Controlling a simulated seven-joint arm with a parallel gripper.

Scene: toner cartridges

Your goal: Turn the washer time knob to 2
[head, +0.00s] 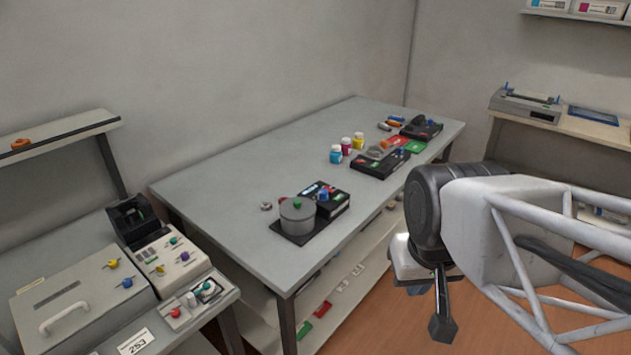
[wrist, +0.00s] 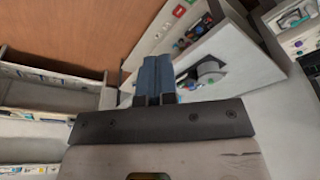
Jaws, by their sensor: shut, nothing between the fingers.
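A grey box with a lid and white handle (head: 65,318), possibly the washer, stands at the lower left in the head view. It has a yellow knob (head: 112,263) and a blue knob (head: 126,282). A cream unit (head: 170,258) with several small coloured knobs stands beside it. I cannot read the labels, so I cannot tell which knob sets the time. My gripper (head: 442,328) hangs at the right, in front of the long table and far from these knobs. Its fingers are shut and empty; they also show in the wrist view (wrist: 154,78).
The long grey table (head: 235,215) holds a round pot (head: 297,217) on a black base, black devices and small coloured bottles (head: 346,145). A shelf (head: 60,128) stands over the left bench. Open floor (head: 385,310) lies below my gripper.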

